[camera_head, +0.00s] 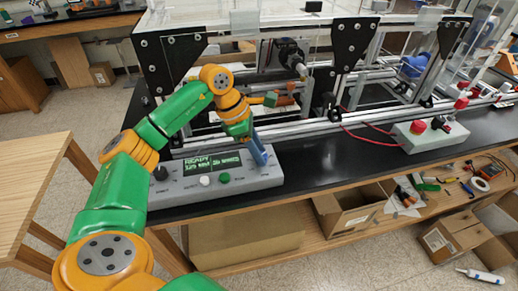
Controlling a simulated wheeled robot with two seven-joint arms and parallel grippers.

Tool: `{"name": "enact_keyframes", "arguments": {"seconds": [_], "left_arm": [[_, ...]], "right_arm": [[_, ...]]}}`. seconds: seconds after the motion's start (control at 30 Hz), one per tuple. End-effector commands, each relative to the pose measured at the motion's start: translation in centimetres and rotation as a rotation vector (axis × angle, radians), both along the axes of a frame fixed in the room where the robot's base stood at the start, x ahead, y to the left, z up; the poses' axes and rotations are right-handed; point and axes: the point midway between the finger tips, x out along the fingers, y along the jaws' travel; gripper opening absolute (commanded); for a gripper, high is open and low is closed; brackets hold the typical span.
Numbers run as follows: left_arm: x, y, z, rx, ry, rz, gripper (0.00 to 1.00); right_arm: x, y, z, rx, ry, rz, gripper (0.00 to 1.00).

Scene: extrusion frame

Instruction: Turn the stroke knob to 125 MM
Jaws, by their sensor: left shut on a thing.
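A grey control box (230,187) sits on the black bench top, with a green-lit display (212,163) whose first line seems to read READY. A black knob (160,173) stands at the box's left end, and a white button (205,181) and a green button (224,178) lie along its front. My left gripper (260,159) points down onto the right end of the box. Its blue fingers are shut on what appears to be the stroke knob, which they hide. The knob's setting cannot be read. My right gripper is not in view.
An aluminium extrusion frame (375,114) with black brackets stands behind the box. To the right is a pale box with a red button (418,127) and red cables (365,137). Cardboard boxes (350,205) and tools lie on the lower shelf. The bench front between the boxes is clear.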

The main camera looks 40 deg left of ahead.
Motion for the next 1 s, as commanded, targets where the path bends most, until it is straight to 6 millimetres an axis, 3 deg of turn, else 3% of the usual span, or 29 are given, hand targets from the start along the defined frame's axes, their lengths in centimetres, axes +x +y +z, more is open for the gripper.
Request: {"name": "enact_keyframes", "arguments": {"seconds": [0.5,0.53,0.63,0.9,1.0], "left_arm": [[0.00,-0.02,-0.01,0.000,0.000,-0.017,0.00],[-0.01,-0.03,-0.01,0.000,0.000,-0.017,0.44],[0.00,-0.02,-0.01,0.000,0.000,-0.017,0.69],[0.00,0.00,0.01,0.000,0.001,-0.017,0.69],[-0.13,0.36,0.91,0.001,-0.003,-0.015,0.69]], "right_arm": [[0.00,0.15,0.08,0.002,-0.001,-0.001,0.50],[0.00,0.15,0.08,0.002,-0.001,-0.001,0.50],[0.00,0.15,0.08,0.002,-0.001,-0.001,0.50],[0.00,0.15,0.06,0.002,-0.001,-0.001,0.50],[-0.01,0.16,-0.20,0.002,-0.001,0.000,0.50]]}}
